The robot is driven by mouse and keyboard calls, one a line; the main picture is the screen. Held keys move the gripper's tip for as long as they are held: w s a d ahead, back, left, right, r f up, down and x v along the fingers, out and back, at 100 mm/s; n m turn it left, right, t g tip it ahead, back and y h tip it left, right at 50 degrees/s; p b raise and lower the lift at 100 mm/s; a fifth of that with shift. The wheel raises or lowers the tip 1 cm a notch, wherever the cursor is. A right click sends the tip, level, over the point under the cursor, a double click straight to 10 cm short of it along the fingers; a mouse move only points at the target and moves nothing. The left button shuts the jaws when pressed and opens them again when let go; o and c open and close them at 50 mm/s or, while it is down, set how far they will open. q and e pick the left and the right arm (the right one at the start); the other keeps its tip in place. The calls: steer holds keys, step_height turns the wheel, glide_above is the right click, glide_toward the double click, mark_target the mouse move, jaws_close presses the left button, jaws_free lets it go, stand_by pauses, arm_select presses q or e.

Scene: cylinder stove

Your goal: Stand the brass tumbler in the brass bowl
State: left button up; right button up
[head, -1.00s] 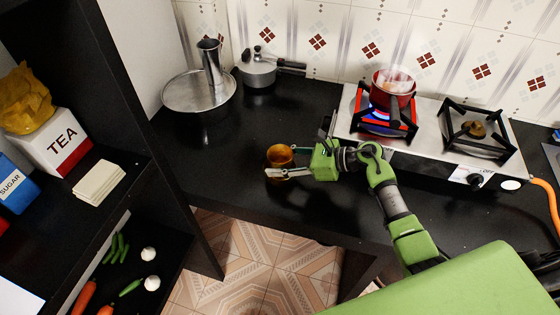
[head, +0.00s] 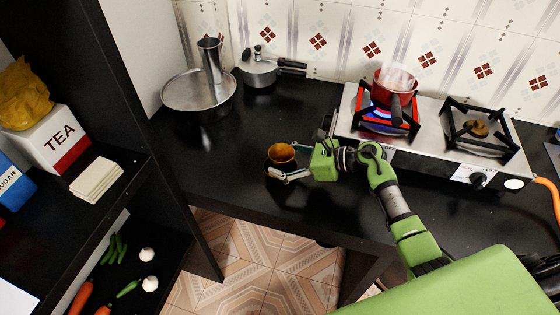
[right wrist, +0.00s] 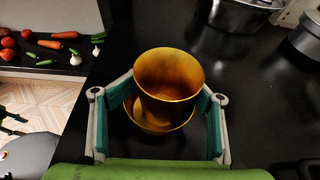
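The brass tumbler (head: 281,152) is upright on the dark counter's left part, with its open mouth up. In the right wrist view, the tumbler (right wrist: 168,78) appears to stand inside the brass bowl (right wrist: 164,131), whose rim shows below and around its lower part. The tumbler hides most of the bowl's inside, so I cannot see its base. My right gripper (head: 284,164) is low at the bowl, and its fingers (right wrist: 168,88) are spread on either side of the tumbler and bowl. Whether a finger still touches them is hard to tell.
A stove (head: 423,147) with a steaming red pan (head: 391,86) over a lit burner stands at right. A grey pot (head: 258,74) and a large metal plate (head: 180,93) with a tall metal vessel (head: 210,62) are behind. The counter left of the tumbler is clear.

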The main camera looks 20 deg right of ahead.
steer(key=shift+s+f+g, duration=0.15)
steer(key=shift+s+f, duration=0.1)
steer(key=shift+f, duration=0.25)
steer(key=shift+s+f+g, duration=0.15)
steer(key=shift+s+f, duration=0.05)
steer(key=shift+f, duration=0.25)
steer(key=shift+r+p, duration=0.45)
steer(key=shift+p, duration=0.1)
steer(key=shift+w+r+p, duration=0.1)
steer(key=shift+r+p, duration=0.3)
steer(key=shift+p, duration=0.15)
steer(key=shift+s+d+f+b, duration=0.1)
steer(key=shift+s+d+b, duration=0.15)
steer(key=shift+d, duration=0.2)
steer(key=shift+s+d+f+b, duration=0.1)
steer(key=shift+d+b, duration=0.2)
steer(key=shift+d, duration=0.15)
steer(key=v, duration=0.3)
steer(key=b+v, duration=0.1)
steer(key=v, duration=0.2)
steer(key=b+v, duration=0.1)
steer(key=v, duration=0.2)
steer(key=shift+r, duration=0.3)
steer(key=shift+s+d+r, duration=0.25)
steer(key=shift+d+r, duration=0.2)
steer(key=shift+r, duration=0.05)
steer(key=shift+s, duration=0.1)
